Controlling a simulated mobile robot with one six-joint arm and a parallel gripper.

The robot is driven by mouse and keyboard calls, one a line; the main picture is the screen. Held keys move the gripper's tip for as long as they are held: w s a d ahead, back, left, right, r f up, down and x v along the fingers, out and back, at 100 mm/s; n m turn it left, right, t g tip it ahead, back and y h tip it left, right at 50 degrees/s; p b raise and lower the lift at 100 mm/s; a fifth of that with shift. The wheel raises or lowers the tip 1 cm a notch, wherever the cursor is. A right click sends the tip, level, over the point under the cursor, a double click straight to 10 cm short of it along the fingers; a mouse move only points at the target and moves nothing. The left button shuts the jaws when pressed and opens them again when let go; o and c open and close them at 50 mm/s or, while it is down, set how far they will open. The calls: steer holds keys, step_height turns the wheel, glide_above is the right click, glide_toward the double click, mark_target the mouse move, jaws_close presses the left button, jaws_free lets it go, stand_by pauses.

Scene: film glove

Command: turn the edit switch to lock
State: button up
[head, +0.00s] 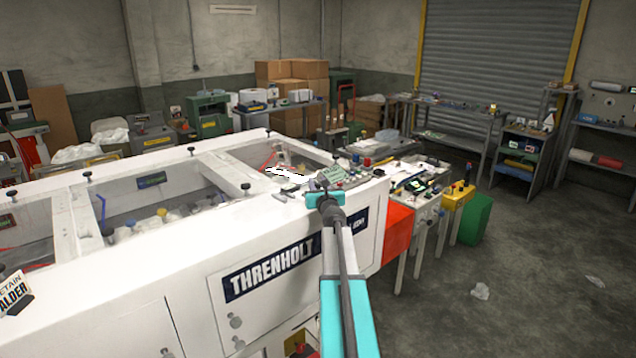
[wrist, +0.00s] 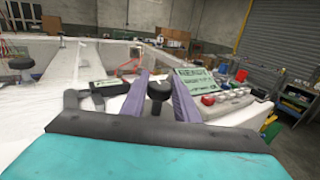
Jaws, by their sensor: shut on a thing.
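My gripper (wrist: 158,84) has a purple finger on either side of a dark round-topped knob (wrist: 160,91), which appears to be the edit switch, and is shut on it. The knob's pointer and any lock marking are hidden or too small to read. In the head view my gripper (head: 325,180) is at the far right end of the white machine, and my arm hides the knob there. A greenish display (wrist: 203,80) with dark text stands just right of the fingers. Beside it is a grey control panel (wrist: 232,103) with red buttons.
The long white machine (head: 190,262) has open bays and small black knobs along its rims. Benches with equipment (head: 455,135) stand behind. The floor at right (head: 540,270) is mostly clear.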

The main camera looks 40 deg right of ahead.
steer(key=shift+d+n+t+y, duration=0.2)
steer(key=shift+n+t+y, duration=0.1)
steer(key=shift+y, duration=0.2)
steer(key=shift+n+t+y+b, duration=0.5)
steer(key=shift+n+y, duration=0.4)
steer(key=shift+y, duration=0.2)
steer(key=n+y+b, duration=0.2)
steer(key=t+y+b, duration=0.1)
steer(key=y, duration=0.1)
steer(key=shift+d+f+n, duration=0.1)
steer(key=shift+f+n, duration=0.15)
steer(key=shift+n, duration=0.15)
steer(key=n+y+b, duration=0.2)
steer(key=y+b, duration=0.1)
steer(key=n+y+b, duration=0.1)
steer(key=y+b, duration=0.2)
steer(key=shift+f+n, duration=0.1)
steer(key=shift+n, duration=0.3)
steer(key=shift+a+n+y+b, duration=0.2)
steer(key=shift+n+y+b, duration=0.3)
steer(key=shift+y+b, duration=0.45)
steer(key=shift+s+a+g+y, duration=0.1)
steer(key=shift+a+g+y, duration=0.05)
steer(key=shift+g+y, duration=0.2)
steer(key=o, duration=1.1)
steer(key=shift+c, duration=0.2)
steer(key=shift+r, duration=0.2)
